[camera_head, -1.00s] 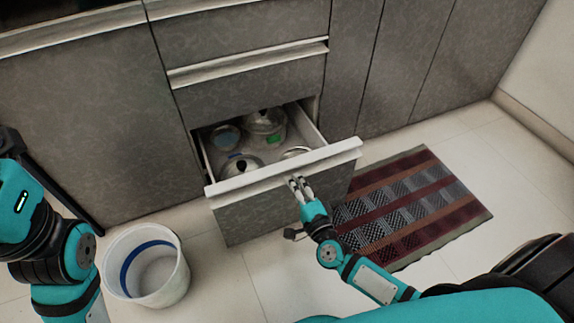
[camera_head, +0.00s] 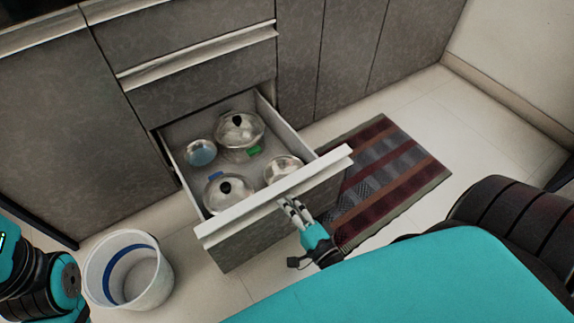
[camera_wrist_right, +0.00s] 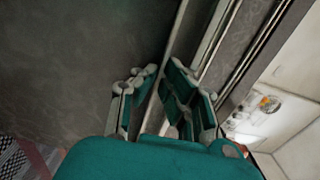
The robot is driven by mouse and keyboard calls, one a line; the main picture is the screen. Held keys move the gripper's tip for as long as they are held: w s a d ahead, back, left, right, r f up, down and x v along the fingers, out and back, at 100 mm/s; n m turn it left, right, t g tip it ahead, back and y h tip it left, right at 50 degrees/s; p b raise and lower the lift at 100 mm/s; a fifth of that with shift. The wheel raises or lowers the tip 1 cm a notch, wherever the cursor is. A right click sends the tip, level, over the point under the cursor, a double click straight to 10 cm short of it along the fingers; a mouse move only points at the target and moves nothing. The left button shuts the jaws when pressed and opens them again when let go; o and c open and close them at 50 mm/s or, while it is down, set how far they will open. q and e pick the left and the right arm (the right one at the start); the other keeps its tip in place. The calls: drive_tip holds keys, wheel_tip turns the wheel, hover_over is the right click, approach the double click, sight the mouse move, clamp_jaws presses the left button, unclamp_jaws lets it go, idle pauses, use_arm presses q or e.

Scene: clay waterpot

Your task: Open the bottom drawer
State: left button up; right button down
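The bottom drawer (camera_head: 285,223) is pulled well out of the grey cabinet. A pale handle strip (camera_head: 235,222) runs along the top of its front. Inside are lidded metal pots (camera_head: 238,130) and a small round container (camera_head: 201,153). My right gripper (camera_head: 290,206) is at the handle strip, right of its middle. In the right wrist view its fingers (camera_wrist_right: 160,84) lie on both sides of the strip and close on it; exact contact is partly hidden. My left gripper is out of view; only part of my left arm shows at lower left.
A white bucket (camera_head: 128,275) with a blue band stands on the floor left of the drawer. A striped rug (camera_head: 385,170) lies right of it. The upper drawer (camera_head: 200,75) is shut. Tiled floor is clear at the far right.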

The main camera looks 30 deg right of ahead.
drive_tip(key=c, duration=1.5)
unclamp_jaws()
drive_tip(key=shift+s, duration=0.1)
drive_tip(key=s, duration=1.1)
drive_tip(key=shift+s+d, duration=0.25)
drive_tip(key=shift+s, duration=0.15)
